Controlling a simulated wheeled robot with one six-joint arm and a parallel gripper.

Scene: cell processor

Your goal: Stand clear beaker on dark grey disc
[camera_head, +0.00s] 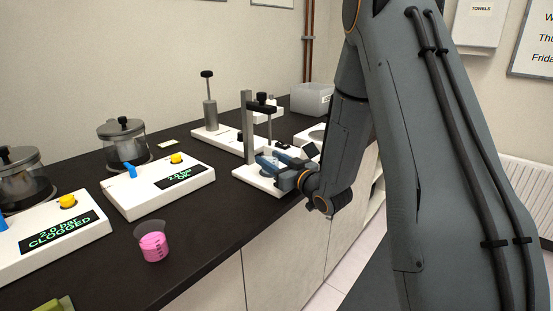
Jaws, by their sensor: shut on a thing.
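My gripper (276,163) is low over the white base (246,177) of a stand with a grey post and a black clamp. It is shut on a small, pale, see-through thing that looks like the clear beaker; the fingers mostly hide it, and I cannot tell if it touches the base. I cannot make out the dark grey disc for certain; a grey round patch (318,134) shows on a white unit behind my gripper.
A cup of pink liquid (153,245) stands near the counter's front edge. Two white units with displays, one reading CLOGGED (60,232) and one OK (180,178), stand left. Dark counter is bare at front centre.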

